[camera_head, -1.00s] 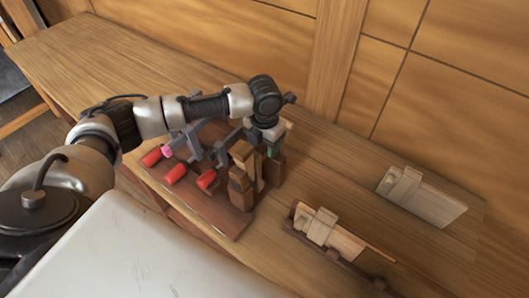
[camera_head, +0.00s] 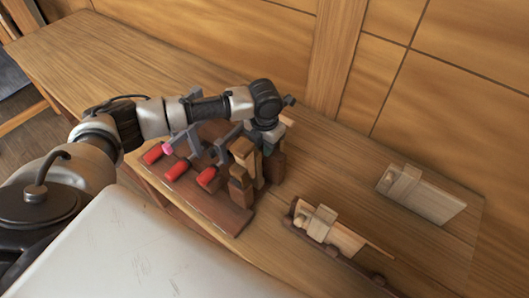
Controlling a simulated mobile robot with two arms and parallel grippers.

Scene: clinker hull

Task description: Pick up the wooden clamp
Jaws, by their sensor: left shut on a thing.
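Wooden clamps stand upright at the right end of a dark brown rack board (camera_head: 225,217) on the bench. The nearest wooden clamp (camera_head: 242,170) is light brown with blocky jaws. Darker wooden blocks (camera_head: 276,168) show just behind it. My left gripper (camera_head: 267,144) reaches over from the left, points down and is shut on the wooden clamp at its upper part. Its fingers are mostly hidden by the wrist and the clamp, so the exact contact cannot be seen. My right gripper is not in view.
Grey metal clamps with red handles (camera_head: 207,177) stand on the board just left of the wooden clamp. A wooden plane-like piece (camera_head: 325,229) lies to the right, and a paler one (camera_head: 418,194) lies farther back. The wooden bench (camera_head: 95,57) is clear at the far left.

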